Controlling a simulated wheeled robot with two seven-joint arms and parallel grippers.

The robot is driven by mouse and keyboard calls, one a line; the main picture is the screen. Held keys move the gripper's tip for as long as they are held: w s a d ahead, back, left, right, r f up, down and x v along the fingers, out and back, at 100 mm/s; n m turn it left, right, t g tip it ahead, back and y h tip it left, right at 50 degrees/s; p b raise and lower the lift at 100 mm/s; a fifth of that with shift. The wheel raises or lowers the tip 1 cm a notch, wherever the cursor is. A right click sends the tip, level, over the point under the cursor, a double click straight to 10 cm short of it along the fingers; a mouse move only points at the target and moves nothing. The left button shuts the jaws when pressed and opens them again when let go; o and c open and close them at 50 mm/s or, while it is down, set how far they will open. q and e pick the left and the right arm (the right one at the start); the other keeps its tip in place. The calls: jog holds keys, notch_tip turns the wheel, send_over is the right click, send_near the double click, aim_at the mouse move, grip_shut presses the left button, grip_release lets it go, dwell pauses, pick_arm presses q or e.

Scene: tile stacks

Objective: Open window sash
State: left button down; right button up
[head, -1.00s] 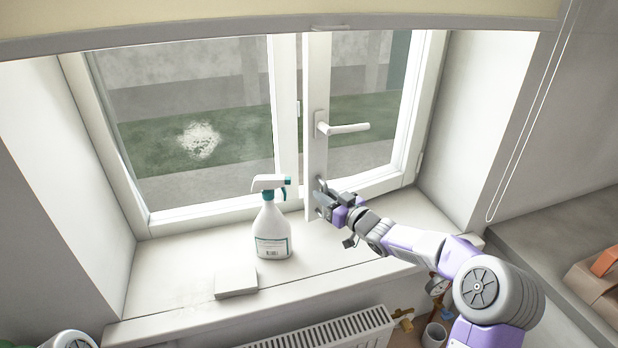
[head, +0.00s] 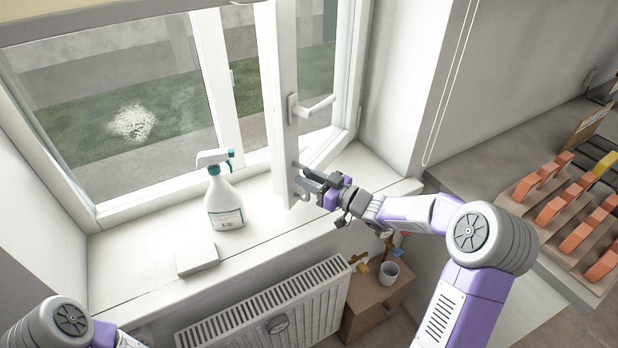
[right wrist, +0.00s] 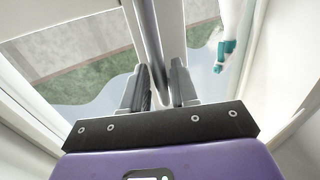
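The right window sash (head: 282,90) is swung inward, its free edge standing away from the frame. It has a white lever handle (head: 316,107) pointing right. My right gripper (head: 306,184) is at the lower part of the sash's free edge, on a small grey pull (head: 301,194). In the right wrist view my fingers (right wrist: 160,88) stand close together on either side of a grey bar (right wrist: 148,35), seemingly this pull; the exact contact is partly hidden. My left arm shows at the lower left, but its gripper is out of view.
A spray bottle (head: 224,203) and a white block (head: 196,259) stand on the sill (head: 125,255), left of the sash. A radiator (head: 265,308) is below. A small wooden stand (head: 372,310) holds a cup (head: 388,273). Orange tiles (head: 550,210) sit on the right counter.

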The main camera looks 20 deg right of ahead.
jog(key=shift+o, duration=0.3)
jog(key=shift+s, duration=0.1)
jog(key=p+v, duration=0.1)
jog(key=v, duration=0.6)
jog(key=shift+s+d, duration=0.2)
jog(key=shift+f, duration=0.15)
